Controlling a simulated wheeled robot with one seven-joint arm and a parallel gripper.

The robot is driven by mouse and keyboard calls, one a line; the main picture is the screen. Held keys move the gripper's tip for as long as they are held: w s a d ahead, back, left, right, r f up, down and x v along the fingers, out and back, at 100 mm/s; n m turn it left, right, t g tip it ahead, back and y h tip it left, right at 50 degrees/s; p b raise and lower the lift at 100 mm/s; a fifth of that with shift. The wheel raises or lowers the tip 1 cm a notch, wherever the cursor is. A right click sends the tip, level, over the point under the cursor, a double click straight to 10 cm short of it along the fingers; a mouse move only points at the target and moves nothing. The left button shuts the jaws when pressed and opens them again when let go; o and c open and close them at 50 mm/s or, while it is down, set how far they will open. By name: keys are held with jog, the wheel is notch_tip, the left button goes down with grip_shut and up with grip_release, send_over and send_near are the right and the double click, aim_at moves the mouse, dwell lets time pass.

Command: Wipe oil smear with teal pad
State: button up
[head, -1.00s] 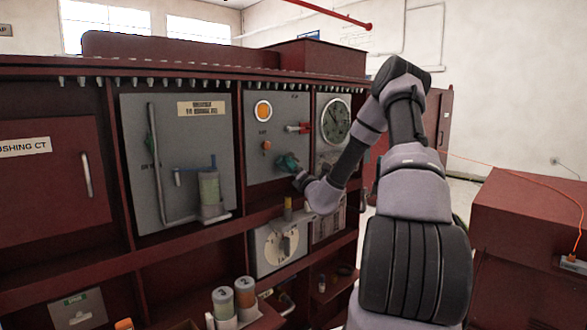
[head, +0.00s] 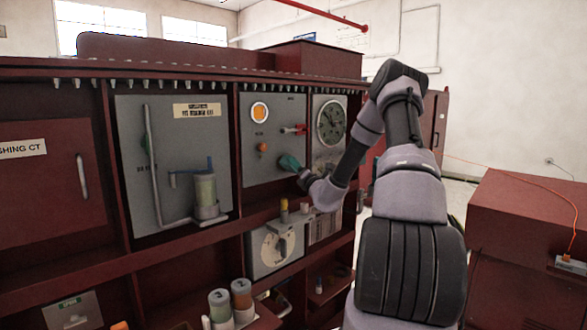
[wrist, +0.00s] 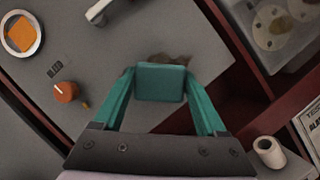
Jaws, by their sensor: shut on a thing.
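The teal pad (wrist: 160,82) is held between the two teal fingers of my gripper (wrist: 161,92) in the wrist view. It faces the grey panel (wrist: 110,60). The oil smear (wrist: 171,59) is a brown patch on that panel, just beyond the pad's far edge and partly hidden by it. I cannot tell whether the pad touches the panel. In the head view my gripper (head: 291,163) shows as a small teal shape in front of the lower right part of the panel (head: 256,165); the smear cannot be made out there.
A round gauge (head: 331,122) is to the right. A red ledge (head: 228,222) and a dial box (head: 270,250) are below. A white cup (wrist: 268,153) stands nearby.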

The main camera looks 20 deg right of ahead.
jog(key=w+d, duration=0.3)
jog(key=d, duration=0.3)
jog(key=shift+d, duration=0.25)
dwell(0.3)
